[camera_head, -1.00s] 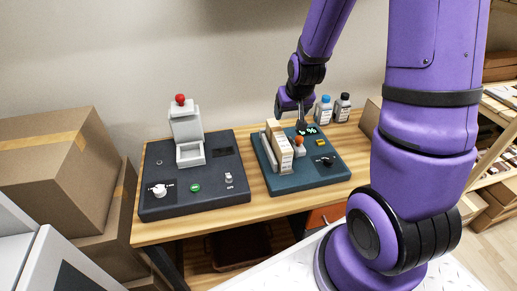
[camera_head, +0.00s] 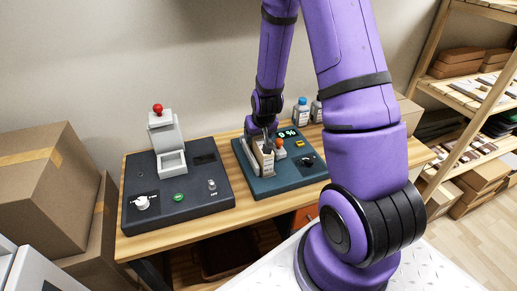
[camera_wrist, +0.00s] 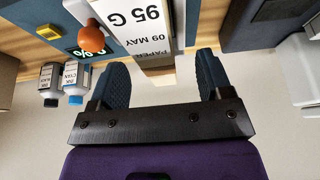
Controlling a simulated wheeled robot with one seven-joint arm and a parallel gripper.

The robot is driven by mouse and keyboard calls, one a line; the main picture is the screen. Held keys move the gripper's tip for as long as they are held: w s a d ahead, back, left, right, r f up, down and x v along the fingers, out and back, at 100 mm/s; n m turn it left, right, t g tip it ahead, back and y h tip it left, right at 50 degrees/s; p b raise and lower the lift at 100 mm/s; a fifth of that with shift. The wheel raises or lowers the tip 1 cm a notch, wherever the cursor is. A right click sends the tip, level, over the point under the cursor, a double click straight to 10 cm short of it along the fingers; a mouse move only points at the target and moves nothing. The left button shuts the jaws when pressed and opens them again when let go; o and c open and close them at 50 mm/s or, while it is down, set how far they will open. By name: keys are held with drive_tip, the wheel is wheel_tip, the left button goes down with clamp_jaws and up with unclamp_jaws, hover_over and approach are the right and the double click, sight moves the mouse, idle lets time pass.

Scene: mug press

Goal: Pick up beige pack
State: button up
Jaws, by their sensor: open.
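The beige pack (camera_head: 265,161) stands upright in the teal device (camera_head: 293,182) on the table, partly hidden by my gripper (camera_head: 267,139) in the head view. In the wrist view, the pack (camera_wrist: 148,22) shows a pale printed face reading "95 G" and "09 MAY". My gripper (camera_wrist: 161,72) is open, with one blue finger on each side of the pack's near end. Gaps show between the pack and both fingers, so it is not gripped. In the head view the fingers reach down at the pack's top.
An orange knob (camera_head: 279,143) and a lit display sit close right of the pack. Two small bottles (camera_head: 301,110) stand behind the device. A dark press unit (camera_head: 178,190) with a red-topped lever is at left. Cardboard boxes (camera_head: 45,185) stand farther left.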

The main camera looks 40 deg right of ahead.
sight(259, 137)
drive_tip(key=shift+d+x, duration=0.15)
drive_tip(key=shift+x, duration=1.1)
drive_tip(key=shift+d+x, duration=0.15)
drive_tip(key=shift+x, duration=1.1)
drive_tip(key=shift+r, duration=0.1)
drive_tip(key=c, duration=1.3)
drive_tip(key=shift+w+r, duration=0.1)
drive_tip(key=shift+r, duration=0.05)
